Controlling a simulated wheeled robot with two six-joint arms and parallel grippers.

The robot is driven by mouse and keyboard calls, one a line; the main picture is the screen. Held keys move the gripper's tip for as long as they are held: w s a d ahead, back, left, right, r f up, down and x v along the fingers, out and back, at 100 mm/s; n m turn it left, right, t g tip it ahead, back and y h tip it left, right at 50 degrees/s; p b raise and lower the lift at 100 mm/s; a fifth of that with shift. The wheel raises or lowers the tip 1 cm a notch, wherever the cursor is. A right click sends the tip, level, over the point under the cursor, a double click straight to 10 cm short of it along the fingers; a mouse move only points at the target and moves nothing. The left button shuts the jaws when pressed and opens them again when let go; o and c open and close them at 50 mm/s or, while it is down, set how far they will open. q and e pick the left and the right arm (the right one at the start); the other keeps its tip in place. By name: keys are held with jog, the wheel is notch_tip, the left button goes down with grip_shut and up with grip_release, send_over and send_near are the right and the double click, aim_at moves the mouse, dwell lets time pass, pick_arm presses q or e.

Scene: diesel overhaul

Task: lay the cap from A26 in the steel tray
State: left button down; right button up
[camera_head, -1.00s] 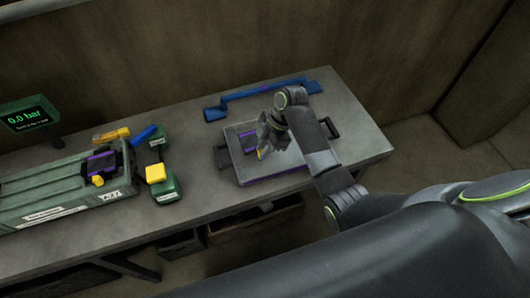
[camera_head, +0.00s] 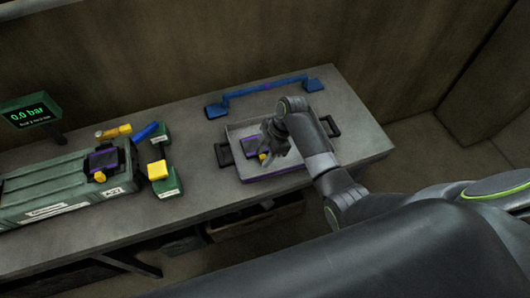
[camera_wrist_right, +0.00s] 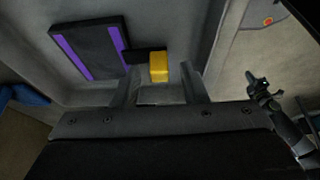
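The steel tray (camera_head: 236,132) stands on the bench, with black handles on both sides. A dark cap (camera_head: 249,146) with purple stripes and a yellow grip block (camera_head: 263,156) lies inside it. The cap (camera_wrist_right: 88,52) and its yellow block (camera_wrist_right: 159,67) also show in the right wrist view. My right gripper (camera_head: 268,152) is over the tray. In the wrist view its fingers (camera_wrist_right: 160,88) are apart, with the yellow block just beyond and between the tips and gaps at its sides. My left gripper is out of view.
A long green housing (camera_head: 55,187) at left carries another dark and purple cap (camera_head: 103,160) with a yellow knob. Green blocks (camera_head: 168,186), one topped yellow, stand beside it. A blue bar fixture (camera_head: 262,89) lies behind the tray. A display (camera_head: 30,115) reads 0.0 bar.

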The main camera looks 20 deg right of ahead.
jog(key=shift+r, duration=0.1)
jog(key=b+v, duration=0.2)
jog(key=v, duration=1)
